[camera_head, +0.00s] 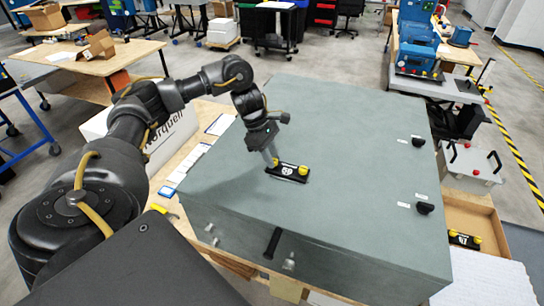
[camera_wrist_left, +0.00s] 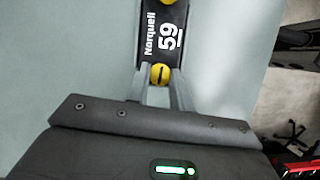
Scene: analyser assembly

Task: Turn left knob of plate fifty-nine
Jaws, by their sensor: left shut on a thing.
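Plate fifty-nine (camera_head: 287,173) is a small black plate with yellow knobs, lying on top of the large grey-green cabinet (camera_head: 330,130). In the left wrist view the plate (camera_wrist_left: 165,35) shows "Norquell 59" in white. My left gripper (camera_head: 272,160) reaches down to the plate's left end. Its fingers (camera_wrist_left: 161,82) are shut on the left knob (camera_wrist_left: 160,74), a yellow round knob with a dark slot, which sits between the fingertips. The right knob (camera_head: 303,170) stands free at the other end. My right gripper is not in view.
Black knobs (camera_head: 418,141) with white labels sit on the cabinet's right side. A similar black plate with yellow knobs (camera_head: 464,239) lies in an open cardboard box at the right. A white Norquell box (camera_head: 172,140) stands left of the cabinet. The cabinet top around the plate is clear.

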